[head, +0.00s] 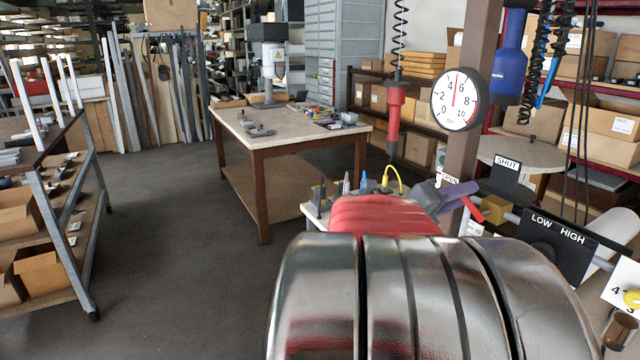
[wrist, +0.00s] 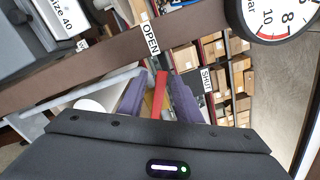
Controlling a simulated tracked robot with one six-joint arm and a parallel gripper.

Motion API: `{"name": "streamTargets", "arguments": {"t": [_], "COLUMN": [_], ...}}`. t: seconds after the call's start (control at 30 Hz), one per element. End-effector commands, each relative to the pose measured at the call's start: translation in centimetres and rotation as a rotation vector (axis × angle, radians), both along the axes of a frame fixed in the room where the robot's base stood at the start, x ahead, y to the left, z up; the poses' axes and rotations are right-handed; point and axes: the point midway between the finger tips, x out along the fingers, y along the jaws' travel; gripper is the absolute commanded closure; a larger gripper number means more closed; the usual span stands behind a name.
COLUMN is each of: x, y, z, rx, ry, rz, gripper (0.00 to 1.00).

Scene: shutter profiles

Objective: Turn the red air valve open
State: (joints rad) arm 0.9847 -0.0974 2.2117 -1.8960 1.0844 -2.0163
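The red air valve handle (head: 470,208) slants down to the right at a brass valve body (head: 493,209) on a grey pipe. My gripper (head: 452,194) is at the handle, its purple-grey fingers partly hiding it. In the wrist view the red handle (wrist: 160,92) stands between the two fingers of my gripper (wrist: 158,97). It lies close to the right finger, and a narrow gap shows on the left. An OPEN label (wrist: 150,38) is beyond the handle, and a SHUT label (wrist: 207,80) is to its right. The SHUT plate (head: 507,163) shows above the pipe in the head view.
A round gauge (head: 460,100) hangs on the brown post, its needle near 5. A LOW/HIGH plate (head: 556,235) stands right of the valve. A red tool (head: 395,115) hangs on a coiled cord behind. A workbench (head: 290,135) stands farther back, with clear floor left of it.

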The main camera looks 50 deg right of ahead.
Motion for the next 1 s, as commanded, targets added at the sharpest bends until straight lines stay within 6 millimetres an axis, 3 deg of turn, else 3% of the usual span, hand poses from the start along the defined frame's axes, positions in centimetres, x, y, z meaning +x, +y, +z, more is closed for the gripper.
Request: {"name": "streamTargets", "arguments": {"t": [0.13,0.47,0.9,1.0], "x": [-0.44,-0.5,-0.52,-0.52], "y": [-0.91,-1.09,-1.07,-1.07], "z": [0.01,0.02,0.0,-0.02], "rx": [0.0,0.0,0.0,0.0], "ry": [-0.001,-0.001,0.0,0.0], "rz": [-0.001,0.0,-0.001,-0.001], "gripper": [0.69,0.69,1.0,1.0]}}
